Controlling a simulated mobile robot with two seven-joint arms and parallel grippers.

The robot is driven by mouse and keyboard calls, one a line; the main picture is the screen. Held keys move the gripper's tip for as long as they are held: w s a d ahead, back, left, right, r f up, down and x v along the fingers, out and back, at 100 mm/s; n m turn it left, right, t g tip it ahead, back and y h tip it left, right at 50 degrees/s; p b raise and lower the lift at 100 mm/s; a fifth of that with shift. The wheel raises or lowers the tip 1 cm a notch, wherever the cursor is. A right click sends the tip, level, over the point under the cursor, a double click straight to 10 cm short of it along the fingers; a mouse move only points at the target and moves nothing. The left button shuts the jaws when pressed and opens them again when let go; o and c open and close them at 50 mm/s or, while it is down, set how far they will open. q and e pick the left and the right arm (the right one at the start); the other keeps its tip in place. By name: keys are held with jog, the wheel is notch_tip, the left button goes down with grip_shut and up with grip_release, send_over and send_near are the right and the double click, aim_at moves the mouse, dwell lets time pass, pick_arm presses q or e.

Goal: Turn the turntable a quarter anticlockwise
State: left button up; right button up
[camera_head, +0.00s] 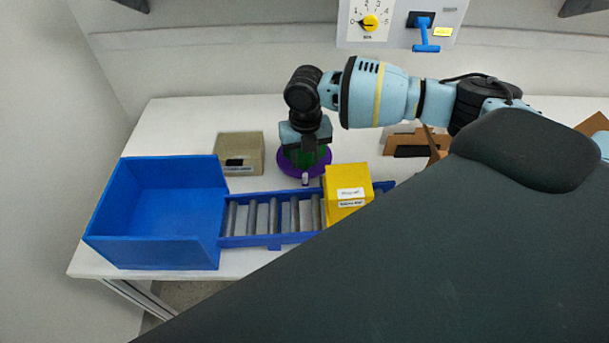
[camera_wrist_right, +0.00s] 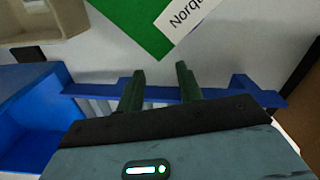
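The turntable (camera_head: 287,166) is a round purple disc on the white table in the head view, partly hidden by my right gripper. A small pale peg (camera_head: 305,180) shows at its front edge. A green block or box (camera_head: 312,160) stands on the disc; its green top (camera_wrist_right: 135,22) with a white printed label shows in the right wrist view. My right gripper (camera_head: 306,148) points down over the turntable. In the wrist view its two fingers (camera_wrist_right: 160,69) are apart with nothing between them. I cannot tell whether they touch anything. My left gripper is not in view.
A blue bin (camera_head: 105,215) stands at the left, joined by a roller conveyor (camera_head: 272,241) bearing a yellow box (camera_head: 346,181). A beige box (camera_head: 240,146) sits left of the turntable. Brown cardboard (camera_head: 400,138) lies behind right. A wall panel (camera_head: 348,32) carries a yellow dial and blue lever.

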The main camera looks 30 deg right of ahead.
aim_at(306, 173)
notch_tip(306, 173, down, 7)
jog(key=shift+s+r, duration=0.1)
jog(key=shift+r, duration=0.1)
jog(key=shift+c, duration=0.2)
grip_shut()
